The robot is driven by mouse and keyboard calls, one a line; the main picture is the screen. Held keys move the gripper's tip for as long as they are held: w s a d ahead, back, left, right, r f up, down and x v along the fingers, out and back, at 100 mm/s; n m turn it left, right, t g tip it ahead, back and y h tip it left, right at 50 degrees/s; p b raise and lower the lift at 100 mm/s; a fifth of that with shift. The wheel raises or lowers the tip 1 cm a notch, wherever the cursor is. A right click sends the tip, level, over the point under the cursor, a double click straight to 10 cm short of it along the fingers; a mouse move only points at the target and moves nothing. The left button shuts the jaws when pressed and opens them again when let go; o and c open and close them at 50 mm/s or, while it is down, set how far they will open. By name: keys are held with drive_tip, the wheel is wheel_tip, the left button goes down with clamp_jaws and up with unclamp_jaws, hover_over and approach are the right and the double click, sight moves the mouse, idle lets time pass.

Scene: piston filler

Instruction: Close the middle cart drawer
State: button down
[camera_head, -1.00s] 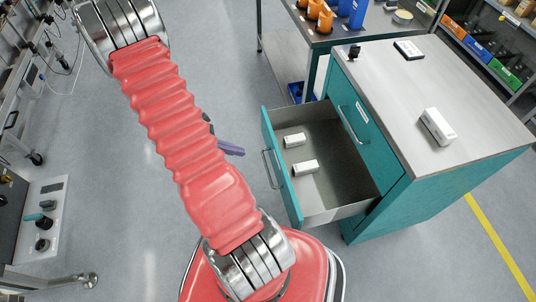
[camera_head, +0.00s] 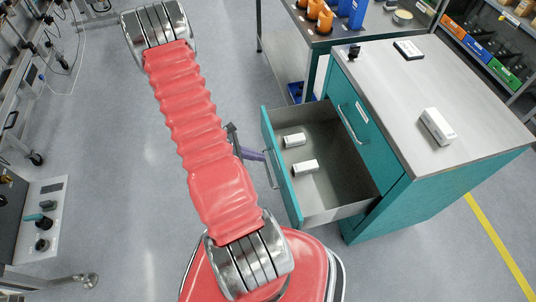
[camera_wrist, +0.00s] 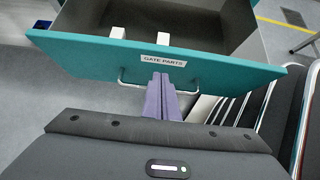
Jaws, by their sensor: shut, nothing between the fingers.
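The open teal drawer (camera_head: 281,168) sticks out of the teal cart (camera_head: 432,196). It holds two small white boxes, (camera_head: 294,140) and (camera_head: 305,167). My gripper (camera_head: 264,156) has purple fingers that are together and empty. They point at the drawer front by the handle. In the wrist view the gripper (camera_wrist: 160,80) overlaps the middle of the handle; I cannot tell whether it touches. The lower arm is partly hidden behind my red sleeve.
A closed drawer (camera_head: 352,121) sits above the open one. The cart top (camera_head: 390,85) carries a white box (camera_head: 437,126) and a dark device (camera_head: 409,50). A bench (camera_head: 300,25) stands behind, shelving (camera_head: 490,50) at the right. The floor left of the drawer is clear.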

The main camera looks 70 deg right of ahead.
sight(277, 156)
drive_tip(key=shift+s+d+f, duration=0.1)
drive_tip(key=shift+s+d, duration=0.45)
drive_tip(key=shift+s, duration=0.35)
drive_tip(key=shift+s+d, duration=0.55)
drive_tip(key=shift+s, duration=0.35)
